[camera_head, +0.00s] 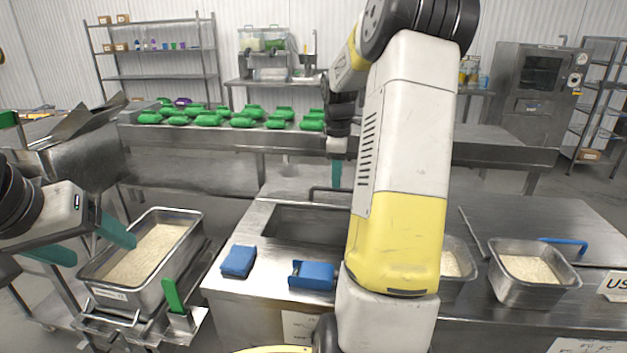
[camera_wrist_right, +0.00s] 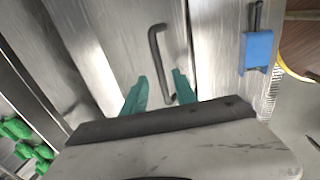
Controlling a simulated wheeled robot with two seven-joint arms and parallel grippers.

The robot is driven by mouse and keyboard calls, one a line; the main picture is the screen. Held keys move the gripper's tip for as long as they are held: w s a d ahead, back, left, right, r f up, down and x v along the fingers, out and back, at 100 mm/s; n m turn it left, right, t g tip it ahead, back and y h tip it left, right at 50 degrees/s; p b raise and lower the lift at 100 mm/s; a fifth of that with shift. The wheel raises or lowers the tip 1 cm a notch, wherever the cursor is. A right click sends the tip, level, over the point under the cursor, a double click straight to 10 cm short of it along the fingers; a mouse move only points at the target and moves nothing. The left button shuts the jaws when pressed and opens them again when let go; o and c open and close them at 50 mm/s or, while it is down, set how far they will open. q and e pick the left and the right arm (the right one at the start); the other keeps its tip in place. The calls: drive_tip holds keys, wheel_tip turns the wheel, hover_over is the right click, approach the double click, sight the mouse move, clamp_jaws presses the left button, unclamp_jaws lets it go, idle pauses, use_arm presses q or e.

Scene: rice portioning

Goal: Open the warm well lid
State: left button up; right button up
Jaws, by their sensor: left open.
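The warm well shows in the head view as a dark rectangular opening (camera_head: 290,222) in the steel counter. The lid is a flat metal sheet (camera_head: 282,190) behind it with a dark bar handle (camera_head: 318,189). My right gripper (camera_head: 336,178) points down just above the handle, partly hidden by my arm. In the right wrist view, the right gripper (camera_wrist_right: 160,76) is open, its teal fingers apart, with the bent handle (camera_wrist_right: 154,50) running between them; I cannot tell if they touch. My left gripper (camera_head: 88,243) is open and empty beside the rice pan at the left.
A steel rice pan (camera_head: 195,226) stands at the left with a green-handled tool (camera_head: 174,297) before it. Two blue blocks (camera_head: 238,261) (camera_head: 313,274) sit on the counter's front. Another rice pan (camera_head: 530,290) is at the right. Green packs (camera_head: 243,122) fill the back conveyor.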

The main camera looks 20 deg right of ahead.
drive_tip(key=shift+w+d+f, duration=0.1)
drive_tip(key=shift+w+f, duration=0.1)
drive_tip(key=shift+f, duration=1.25)
clamp_jaws()
drive_tip(key=shift+r, duration=0.15)
